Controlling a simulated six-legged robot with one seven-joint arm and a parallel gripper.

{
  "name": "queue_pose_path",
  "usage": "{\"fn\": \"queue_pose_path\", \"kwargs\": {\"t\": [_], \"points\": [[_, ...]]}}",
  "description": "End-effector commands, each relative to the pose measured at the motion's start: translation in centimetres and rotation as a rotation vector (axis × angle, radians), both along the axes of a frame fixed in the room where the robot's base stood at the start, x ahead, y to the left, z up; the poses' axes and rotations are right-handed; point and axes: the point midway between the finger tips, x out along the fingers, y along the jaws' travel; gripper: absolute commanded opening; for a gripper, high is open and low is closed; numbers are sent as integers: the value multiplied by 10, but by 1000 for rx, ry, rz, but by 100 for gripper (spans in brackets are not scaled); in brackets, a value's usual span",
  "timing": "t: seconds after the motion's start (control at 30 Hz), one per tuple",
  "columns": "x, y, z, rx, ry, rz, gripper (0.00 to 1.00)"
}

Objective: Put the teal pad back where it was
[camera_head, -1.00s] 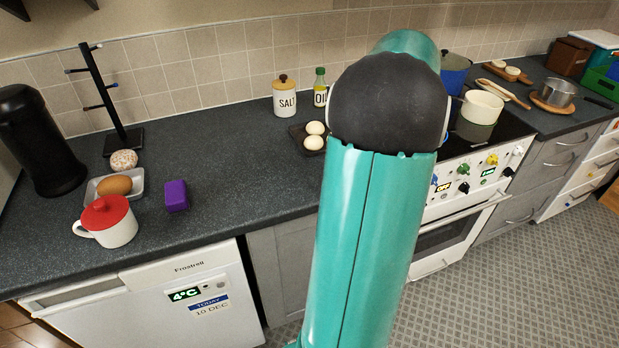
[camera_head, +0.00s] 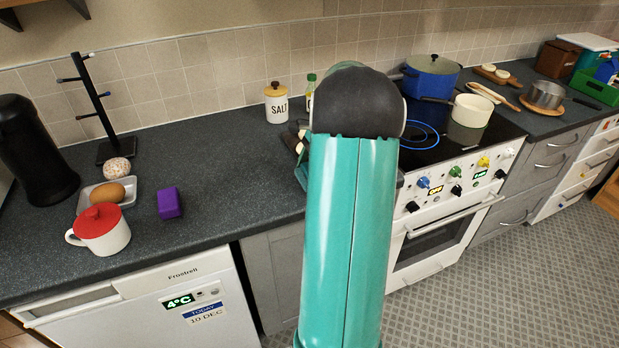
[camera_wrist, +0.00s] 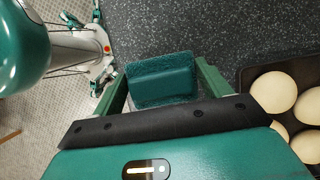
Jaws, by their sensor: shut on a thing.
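The teal pad (camera_wrist: 163,80) is between the two green fingers of my gripper (camera_wrist: 163,88) in the wrist view, and the gripper is shut on it. Behind it is the dark countertop (camera_wrist: 210,28); I cannot tell whether the pad touches it. In the head view my teal arm hides the pad and most of the gripper; a little of the wrist end shows left of the arm, over the counter near the salt jar.
A dark tray (camera_wrist: 243,82) of pale eggs (camera_wrist: 274,92) lies close right of my gripper. The salt jar (camera_head: 277,103) and oil bottle (camera_head: 311,88) stand behind. A purple block (camera_head: 169,203) and red-lidded mug (camera_head: 101,230) are left. A hob ring (camera_head: 412,135) glows blue.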

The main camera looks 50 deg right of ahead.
Motion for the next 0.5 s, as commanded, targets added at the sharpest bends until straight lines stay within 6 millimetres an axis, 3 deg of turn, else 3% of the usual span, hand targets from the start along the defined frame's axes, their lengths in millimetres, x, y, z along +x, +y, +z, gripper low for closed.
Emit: {"fn": "queue_pose_path", "kwargs": {"t": [0.13,0.5], "points": [[-2,0,-22,3,2,-3,55],[-2,0,-27,2,2,-1,55]]}}
